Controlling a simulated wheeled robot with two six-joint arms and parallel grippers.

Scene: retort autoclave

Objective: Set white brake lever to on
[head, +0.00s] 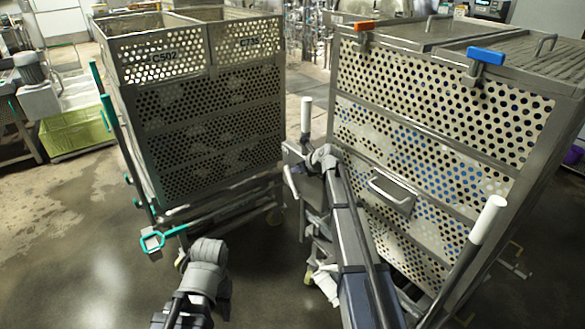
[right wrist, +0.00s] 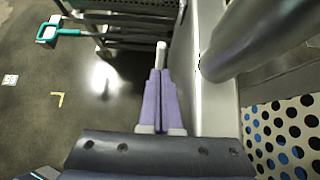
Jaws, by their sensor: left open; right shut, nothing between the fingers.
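The white brake lever (right wrist: 160,52) shows as a short white-ended rod just beyond my right fingertips in the right wrist view. In the head view a slim white piece (head: 291,181) that looks like it stands low beside the right cart, left of my right wrist. My right gripper (right wrist: 160,74) is shut and empty, its purple fingers pointing at the lever. I cannot tell whether they touch it. In the head view the arm hides most of its fingers. My left arm is low at left centre; its gripper (head: 184,311) is open, empty and poorly visible near the bottom edge.
The perforated right cart (head: 430,130) has white-gripped push handles (head: 488,219) close to my right arm. A left cart (head: 205,120) with a teal lever (head: 152,241) stands beside it. A green crate (head: 78,133) is at far left. The floor at lower left is clear.

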